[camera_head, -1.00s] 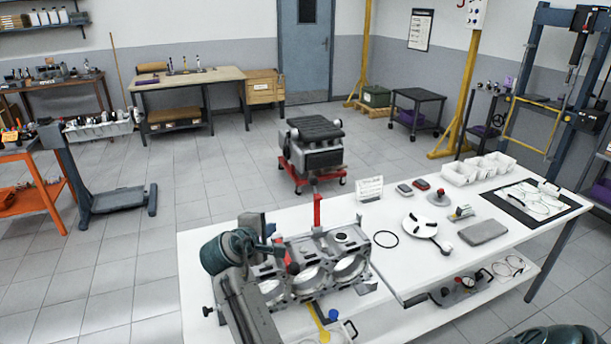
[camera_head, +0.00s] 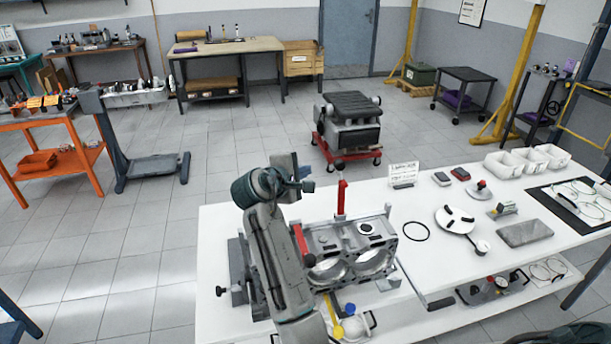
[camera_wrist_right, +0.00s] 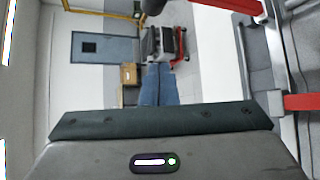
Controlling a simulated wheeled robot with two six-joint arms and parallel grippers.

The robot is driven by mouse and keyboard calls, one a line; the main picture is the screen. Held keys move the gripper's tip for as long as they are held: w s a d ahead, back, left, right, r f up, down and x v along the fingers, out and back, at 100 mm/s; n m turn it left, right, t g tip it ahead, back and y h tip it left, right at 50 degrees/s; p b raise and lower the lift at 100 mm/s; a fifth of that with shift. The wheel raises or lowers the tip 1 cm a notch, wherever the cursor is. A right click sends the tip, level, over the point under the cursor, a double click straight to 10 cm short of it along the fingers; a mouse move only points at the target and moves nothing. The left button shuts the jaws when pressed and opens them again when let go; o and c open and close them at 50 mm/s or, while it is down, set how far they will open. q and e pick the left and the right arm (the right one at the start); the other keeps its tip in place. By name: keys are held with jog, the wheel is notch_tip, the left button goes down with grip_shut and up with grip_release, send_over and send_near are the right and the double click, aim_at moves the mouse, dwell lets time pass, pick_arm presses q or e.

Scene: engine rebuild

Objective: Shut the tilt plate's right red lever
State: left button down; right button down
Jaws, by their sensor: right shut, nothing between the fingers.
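The grey tilt plate (camera_head: 237,272) is on the white table, with the engine block (camera_head: 350,250) on it. One red lever (camera_head: 341,198) stands upright at the block's far side. A second red lever (camera_head: 299,245) leans at the block's left side, beside my right forearm, which partly covers the plate. My right gripper (camera_head: 292,172) is shut and empty, raised past the table's far left edge, left of the upright lever and apart from it. The right wrist view shows red bar parts (camera_wrist_right: 300,102) at the right edge. My left gripper is out of view.
A round white plate (camera_head: 455,219), a grey slab (camera_head: 524,233), white bins (camera_head: 528,160) and a small sign (camera_head: 403,174) occupy the table's right part. A black ring (camera_head: 416,231) lies right of the block. An engine on a red stand (camera_head: 350,125) is on the floor behind.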

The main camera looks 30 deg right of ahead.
aim_at(340, 191)
jog(key=b+x, duration=0.4)
jog(key=x, duration=0.3)
jog(key=s, duration=0.1)
jog(key=s+r, duration=0.1)
jog(key=s+d, duration=0.1)
jog(key=shift+s+r, duration=0.25)
jog(key=shift+s, duration=0.05)
jog(key=shift+w, duration=0.1)
jog(key=shift+d, duration=0.1)
